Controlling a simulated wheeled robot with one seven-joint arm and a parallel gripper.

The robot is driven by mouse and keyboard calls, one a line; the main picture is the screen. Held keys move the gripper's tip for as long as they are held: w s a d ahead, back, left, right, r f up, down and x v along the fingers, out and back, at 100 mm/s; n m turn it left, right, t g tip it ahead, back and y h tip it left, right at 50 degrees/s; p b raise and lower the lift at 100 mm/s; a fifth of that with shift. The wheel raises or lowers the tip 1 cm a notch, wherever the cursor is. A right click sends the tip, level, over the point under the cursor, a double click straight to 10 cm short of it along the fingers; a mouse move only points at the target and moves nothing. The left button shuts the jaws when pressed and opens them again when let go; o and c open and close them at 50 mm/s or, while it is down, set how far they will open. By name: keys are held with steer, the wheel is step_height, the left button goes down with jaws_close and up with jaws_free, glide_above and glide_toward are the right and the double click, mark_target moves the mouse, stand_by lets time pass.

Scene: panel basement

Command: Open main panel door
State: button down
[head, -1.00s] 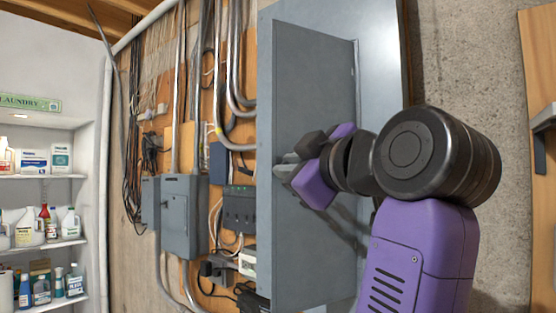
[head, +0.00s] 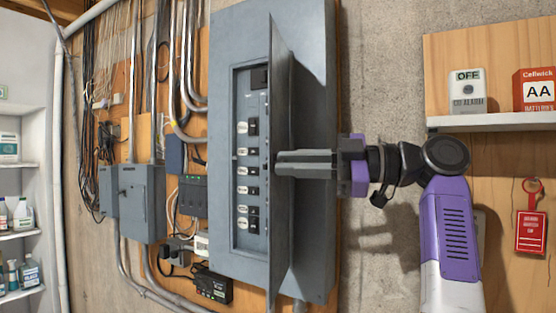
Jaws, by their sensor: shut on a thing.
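The main panel (head: 228,75) is a tall grey metal box on the wooden board, in the middle of the head view. Its door (head: 280,75) stands swung out from the box toward me, seen nearly edge-on, hinged on the right. The opening behind it shows a column of black breaker switches (head: 252,172) with white labels. My gripper (head: 283,164) reaches in from the right, its grey fingers at the door and shut on it around mid-height.
Smaller grey boxes (head: 141,203), cables and conduits crowd the board to the left. At right, a wooden panel bears a shelf (head: 490,121) with a CO alarm (head: 467,92) and a battery box (head: 535,90). A red tag (head: 530,232) hangs below. Bare concrete wall lies between.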

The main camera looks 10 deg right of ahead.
steer(key=shift+d+n+g, duration=0.4)
steer(key=shift+d+g, duration=0.1)
steer(key=shift+g, duration=0.1)
steer(key=shift+f, duration=0.1)
steer(key=c, duration=1.4)
jaws_free()
steer(key=b+v, duration=0.2)
steer(key=v, duration=0.5)
steer(key=shift+d, duration=0.4)
steer(key=shift+s+f, duration=0.1)
steer(key=shift+s, duration=0.05)
